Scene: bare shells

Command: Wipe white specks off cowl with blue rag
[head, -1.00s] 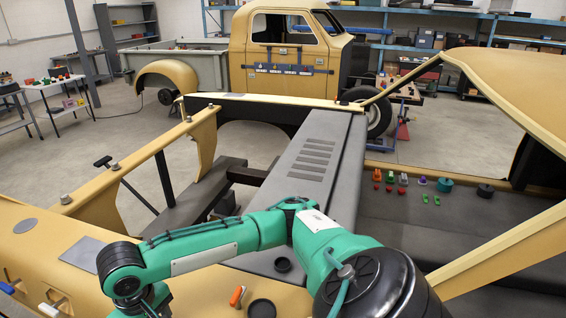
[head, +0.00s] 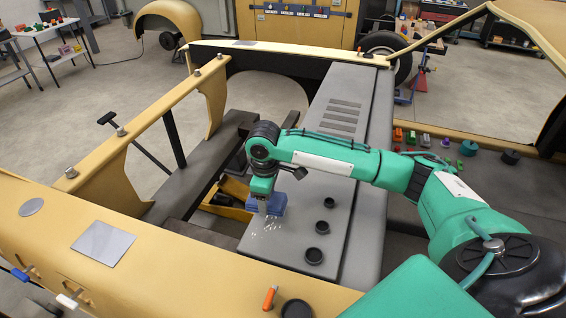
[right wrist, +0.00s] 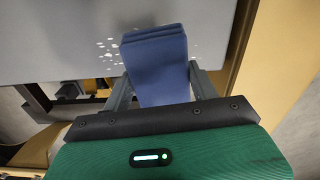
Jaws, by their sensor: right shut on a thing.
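The grey cowl panel (head: 350,90) runs down the middle of the head view and fills the top of the right wrist view (right wrist: 55,35). White specks (head: 268,228) lie on its near left part, beside and in front of the rag. My left gripper is out of view.
Several black round cups (head: 316,255) stand on the cowl right of the rag. An orange-handled tool (head: 270,297) lies on the near tan panel (head: 180,265). The engine bay left of the cowl is open, with a tan fender rail (head: 140,120) along it.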

